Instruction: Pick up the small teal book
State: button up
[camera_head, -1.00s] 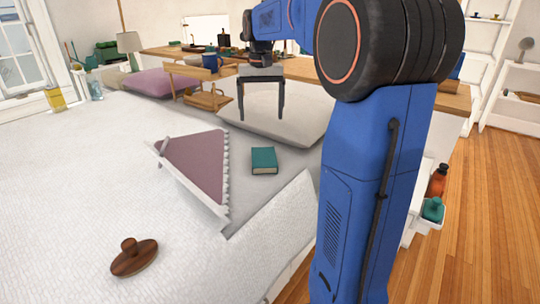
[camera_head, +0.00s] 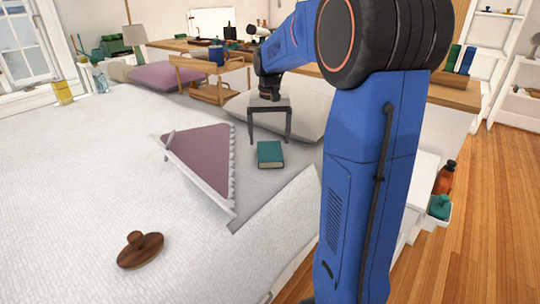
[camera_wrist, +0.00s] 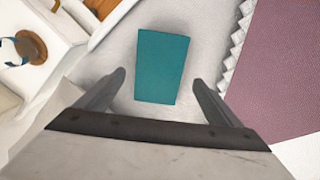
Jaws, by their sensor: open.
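The small teal book (camera_head: 270,153) lies flat on the grey bedding between the purple triangular cloth and the folded white cover. It also shows in the wrist view (camera_wrist: 161,66), at the upper middle and ahead of the fingertips. My gripper (camera_head: 270,142) points down above the book, its fingers spread and empty. In the wrist view my gripper's fingers (camera_wrist: 158,80) stand on either side of the book's near end, apart from it. The exact height above the book is hard to tell.
The purple cloth with a scalloped edge (camera_head: 203,155) lies left of the book. A white pillow (camera_head: 310,115) is behind it. A brown wooden knobbed object (camera_head: 140,250) lies at the front left. A wooden rack (camera_head: 207,90) and purple pillow (camera_head: 165,76) are farther back.

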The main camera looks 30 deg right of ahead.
aim_at(270, 151)
jog(key=shift+d+f, duration=0.15)
jog(key=shift+f, duration=2.45)
jog(key=c, duration=1.2)
